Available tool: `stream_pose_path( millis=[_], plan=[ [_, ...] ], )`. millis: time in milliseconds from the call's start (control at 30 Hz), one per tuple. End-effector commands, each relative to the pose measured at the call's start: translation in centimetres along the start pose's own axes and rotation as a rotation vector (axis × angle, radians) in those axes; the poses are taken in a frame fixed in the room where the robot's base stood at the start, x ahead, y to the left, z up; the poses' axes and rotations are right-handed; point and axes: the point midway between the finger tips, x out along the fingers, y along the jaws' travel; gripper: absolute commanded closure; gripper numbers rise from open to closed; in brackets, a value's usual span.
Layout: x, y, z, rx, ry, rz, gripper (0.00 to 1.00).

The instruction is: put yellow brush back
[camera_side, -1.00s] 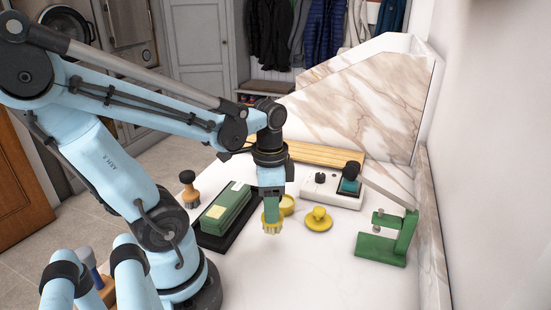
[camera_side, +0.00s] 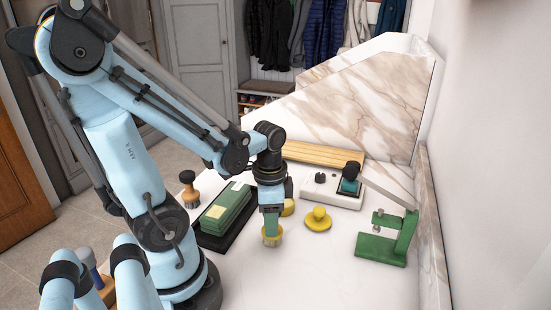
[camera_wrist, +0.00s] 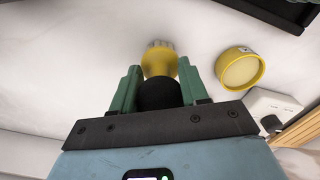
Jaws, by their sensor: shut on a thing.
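The yellow brush (camera_side: 272,235) has a yellow body, pale bristles and a black knob. My gripper (camera_side: 271,218) points down and is shut on it. In the wrist view my gripper's green jaws (camera_wrist: 157,85) stand on either side of the black knob, and the brush's yellow body (camera_wrist: 158,63) shows beyond them. The bristles point down close to the bench top. I cannot tell whether they touch it.
A yellow tin (camera_wrist: 240,68) stands near the brush; its knobbed lid (camera_side: 318,219) lies to the right. The front bench is clear.

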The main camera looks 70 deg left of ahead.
Motion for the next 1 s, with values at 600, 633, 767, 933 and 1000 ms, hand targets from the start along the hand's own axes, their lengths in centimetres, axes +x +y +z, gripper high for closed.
stream_pose_path(
  millis=[600, 633, 767, 933, 1000],
  plan=[
    [0.1, 0.0, 0.0, 0.0, 0.0, 0.0, 0.31],
    [0.0, 0.0, 0.0, 0.0, 0.0, 0.0, 0.31],
    [-0.6, 0.0, 0.0, 0.0, 0.0, 0.0, 0.31],
    [-2.2, 0.0, 0.0, 0.0, 0.0, 0.0, 0.31],
    [-2.9, 0.0, 0.0, 0.0, 0.0, 0.0, 0.31]
  ],
)
